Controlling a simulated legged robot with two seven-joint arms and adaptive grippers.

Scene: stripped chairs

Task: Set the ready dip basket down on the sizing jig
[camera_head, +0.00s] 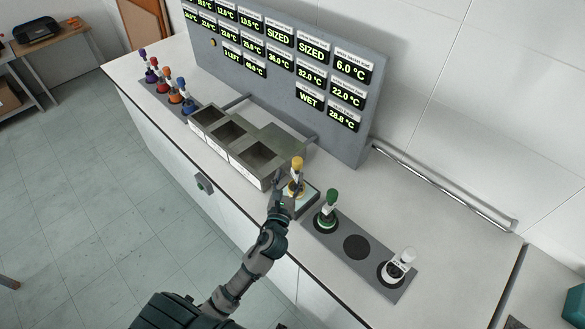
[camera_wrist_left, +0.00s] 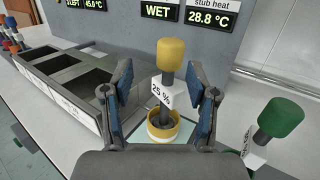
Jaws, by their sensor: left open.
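A dip basket with a yellow knob (camera_head: 297,162) and a "25 %" tag stands upright in a yellow-rimmed ring on a square block with a pale top (camera_head: 307,200). In the left wrist view the yellow knob (camera_wrist_left: 171,53) rises above the tag, and the pale block top (camera_wrist_left: 142,134) shows beneath. I cannot tell from any label whether this block is the sizing jig. My left gripper (camera_head: 288,188) is open, its two blue-padded fingers on either side of the basket's stem with gaps visible. My right gripper is not in view.
A grey trough with three bays (camera_head: 226,130) stands left of the block. A grey plate (camera_head: 327,246) on the right bears a green-knobbed item (camera_head: 331,196), an empty black spot (camera_head: 356,247) and a white-knobbed item (camera_head: 406,256). Several coloured-knobbed items stand far left. A display panel (camera_head: 352,84) rises behind.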

